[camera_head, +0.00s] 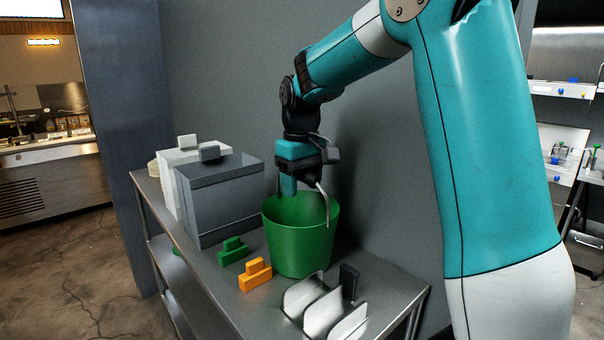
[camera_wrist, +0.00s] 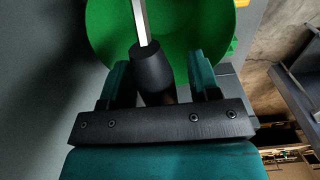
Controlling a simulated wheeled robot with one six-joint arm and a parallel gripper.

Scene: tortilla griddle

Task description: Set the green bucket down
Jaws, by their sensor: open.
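The green bucket (camera_head: 297,243) stands upright on the metal table, behind the metal rack. My gripper (camera_head: 304,188) is over the bucket's mouth, with its fingers pointing down at the rim. In the wrist view the green bucket (camera_wrist: 185,30) fills the top middle. A black grip with a pale metal bar, seemingly the bucket's handle (camera_wrist: 148,62), lies between the two teal fingers of my gripper (camera_wrist: 160,85). The fingers stand apart from the grip, with a gap on the right side. The fingertips' lower ends are partly hidden by the bucket in the head view.
On the metal table (camera_head: 216,288), a grey lidded box (camera_head: 220,200) and a white box (camera_head: 180,180) stand left of the bucket. A green block (camera_head: 232,252) and an orange block (camera_head: 255,275) lie in front. A slotted metal rack (camera_head: 312,302) is at the near right. A grey wall is behind.

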